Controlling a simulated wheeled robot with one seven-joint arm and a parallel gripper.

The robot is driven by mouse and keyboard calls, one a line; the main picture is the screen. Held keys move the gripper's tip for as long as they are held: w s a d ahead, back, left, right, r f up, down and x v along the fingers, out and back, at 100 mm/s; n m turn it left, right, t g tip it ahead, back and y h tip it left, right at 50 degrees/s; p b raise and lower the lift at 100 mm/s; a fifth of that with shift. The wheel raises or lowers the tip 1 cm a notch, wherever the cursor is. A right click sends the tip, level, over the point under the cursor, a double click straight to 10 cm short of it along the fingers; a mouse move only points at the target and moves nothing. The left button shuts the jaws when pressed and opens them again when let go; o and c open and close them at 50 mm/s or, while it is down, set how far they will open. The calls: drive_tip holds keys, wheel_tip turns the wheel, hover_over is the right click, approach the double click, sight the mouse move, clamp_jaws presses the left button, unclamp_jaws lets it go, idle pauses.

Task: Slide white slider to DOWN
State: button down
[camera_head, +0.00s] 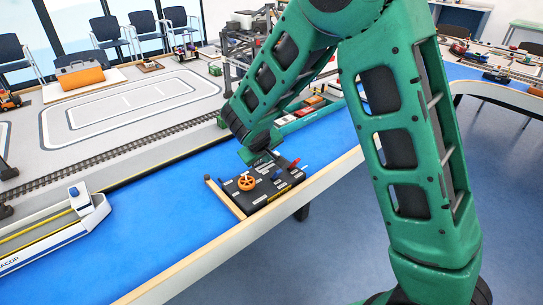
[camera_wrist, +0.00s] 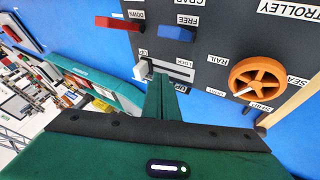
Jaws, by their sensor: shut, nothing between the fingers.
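The black control panel (camera_head: 268,187) sits at the blue table's edge; it fills the upper part of the wrist view (camera_wrist: 225,45), its labels upside down. The white slider (camera_wrist: 142,70) stands out near the panel's left edge, close to the UP label and beside the LOCK label. The DOWN label is farther up, near a red handle (camera_wrist: 118,22). My gripper (camera_wrist: 163,88) is shut and empty, its fingertips just right of the white slider. Contact between them cannot be told. In the head view, my gripper (camera_head: 259,159) is over the panel's far side, and I cannot make out the slider.
An orange wheel (camera_wrist: 257,77) and a blue handle (camera_wrist: 177,33) stand on the same panel. A wooden strip (camera_head: 225,198) runs along its left side. A white boat (camera_head: 80,205) lies left; the blue surface between is clear.

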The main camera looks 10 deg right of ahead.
drive_tip(key=a+v, duration=0.1)
drive_tip(key=v, duration=0.9)
drive_tip(key=shift+s+a, duration=0.2)
idle(1.2)
idle(1.7)
